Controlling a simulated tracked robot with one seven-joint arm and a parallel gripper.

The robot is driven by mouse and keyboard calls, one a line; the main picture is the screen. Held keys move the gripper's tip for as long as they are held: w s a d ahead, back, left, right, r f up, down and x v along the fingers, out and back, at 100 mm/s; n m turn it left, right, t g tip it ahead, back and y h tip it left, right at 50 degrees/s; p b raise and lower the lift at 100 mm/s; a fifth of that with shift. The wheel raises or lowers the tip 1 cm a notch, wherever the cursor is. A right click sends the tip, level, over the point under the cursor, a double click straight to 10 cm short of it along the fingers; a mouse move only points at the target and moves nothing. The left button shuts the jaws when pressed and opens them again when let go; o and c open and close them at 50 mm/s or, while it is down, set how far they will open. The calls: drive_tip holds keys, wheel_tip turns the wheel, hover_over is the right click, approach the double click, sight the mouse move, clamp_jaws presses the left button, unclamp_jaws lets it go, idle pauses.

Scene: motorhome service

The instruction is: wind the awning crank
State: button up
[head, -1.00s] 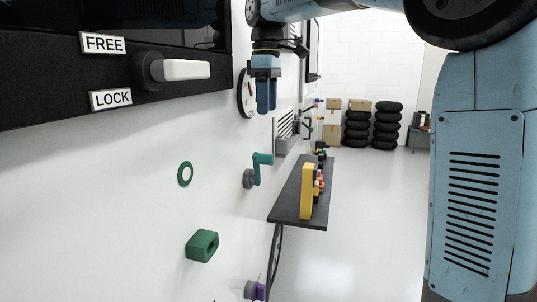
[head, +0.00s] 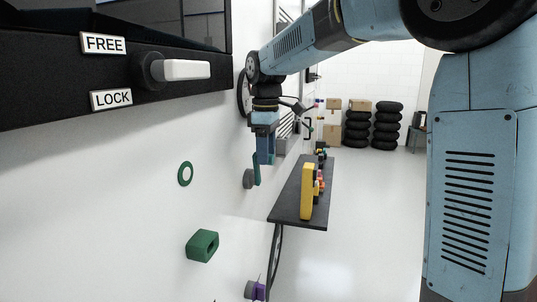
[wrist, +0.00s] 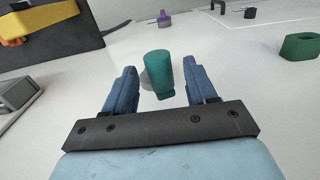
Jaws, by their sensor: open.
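The teal awning crank (head: 257,172) sticks out from the white wall on a round grey hub (head: 248,179). In the wrist view its teal handle (wrist: 158,68) stands between the two blue fingers, with a gap on either side. My gripper (head: 266,157) is open and pointing down over the handle in the head view, where it hides the handle's upper part. In the wrist view the open fingers of my gripper (wrist: 160,80) straddle the handle. No firm contact shows.
A dark shelf (head: 285,207) with a yellow block (head: 307,190) juts out right of the crank. A green socket (head: 202,245), a green ring (head: 185,173) and a purple knob (head: 254,290) sit on the wall. A white lever (head: 185,69) is at upper left.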

drive_tip(key=shift+f, duration=0.5)
clamp_jaws()
idle(0.3)
